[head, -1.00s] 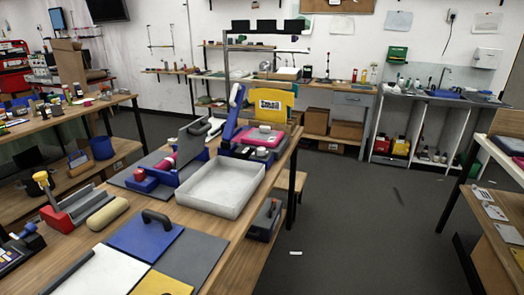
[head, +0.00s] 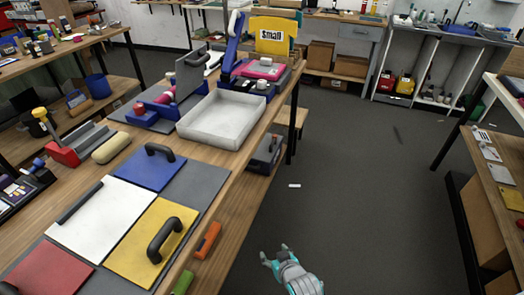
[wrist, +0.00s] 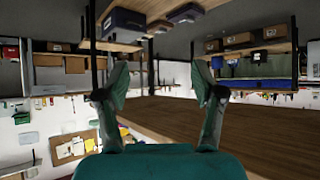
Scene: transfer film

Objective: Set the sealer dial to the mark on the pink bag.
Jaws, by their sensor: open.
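A blue machine (head: 234,58) with a raised blue arm stands at the far end of the long wooden table; it looks like the sealer. A flat pink item (head: 260,69), perhaps the pink bag, lies on it. A small pale round knob (head: 262,85) sits at its front; I cannot tell whether this is the dial, and no mark is readable. A yellow panel (head: 272,36) behind it carries a label reading "Small". My gripper (head: 274,252) is open and empty, over the floor right of the table and well short of the machine. In the wrist view, my gripper (wrist: 160,75) has its fingers apart.
A white tray (head: 209,136) stands before the machine. Left of it is another blue device (head: 160,105) with a grey upright plate. Handled blue (head: 150,180) and yellow (head: 140,262) panels lie nearer. The aisle floor (head: 350,180) is mostly clear.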

